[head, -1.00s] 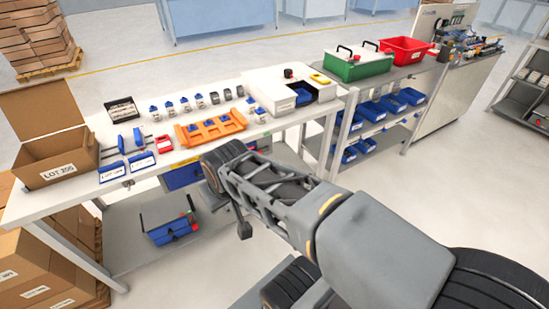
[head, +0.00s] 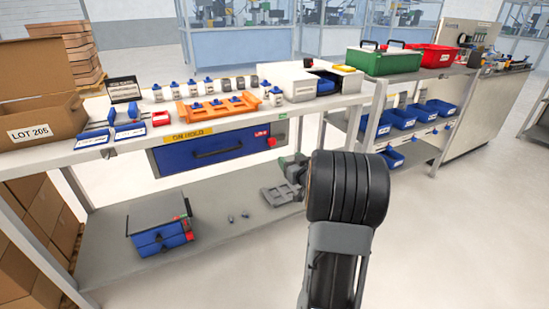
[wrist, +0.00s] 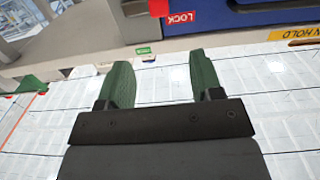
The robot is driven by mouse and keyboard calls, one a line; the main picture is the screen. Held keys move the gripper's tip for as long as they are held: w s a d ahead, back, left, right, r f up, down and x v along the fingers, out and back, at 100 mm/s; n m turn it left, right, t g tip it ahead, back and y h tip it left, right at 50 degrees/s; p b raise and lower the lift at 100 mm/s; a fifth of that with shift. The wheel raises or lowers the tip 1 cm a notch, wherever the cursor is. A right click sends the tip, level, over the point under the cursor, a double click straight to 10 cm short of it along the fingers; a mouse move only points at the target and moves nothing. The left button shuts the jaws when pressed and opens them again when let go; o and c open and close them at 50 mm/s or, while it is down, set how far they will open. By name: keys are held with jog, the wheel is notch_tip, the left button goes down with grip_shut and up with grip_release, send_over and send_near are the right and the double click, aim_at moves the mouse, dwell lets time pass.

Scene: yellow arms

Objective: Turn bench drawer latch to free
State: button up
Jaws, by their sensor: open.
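The blue bench drawer (head: 225,149) is shut under the bench top, with a black handle. A red latch (head: 271,142) sits at its right end beside a red LOCK label (head: 260,133). In the wrist view the red latch (wrist: 158,8) is at the top edge, partly cut off, beside the LOCK label (wrist: 182,18) and the blue drawer front (wrist: 230,14). My gripper (wrist: 160,80) has two green fingers spread apart with nothing between them. It is apart from the latch. In the head view my gripper is small and partly hidden behind my arm, right of and below the latch.
A yellow ON HOLD label (head: 188,138) is above the drawer. The bench top (head: 60,158) holds an orange rack (head: 218,108), bottles and blue trays. A blue toolbox (head: 160,235) stands on the lower shelf (head: 230,250). Open floor lies in front.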

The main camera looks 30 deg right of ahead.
aim_at(273, 143)
jog(key=w+b, duration=0.1)
jog(key=w, duration=0.3)
jog(key=w+d+b, duration=0.1)
jog(key=w, duration=0.4)
jog(key=w+d+b, duration=0.1)
jog(key=w, duration=0.3)
jog(key=shift+w+d+f, duration=0.15)
jog(key=shift+w+f, duration=0.1)
jog(key=shift+f, duration=0.15)
grip_shut()
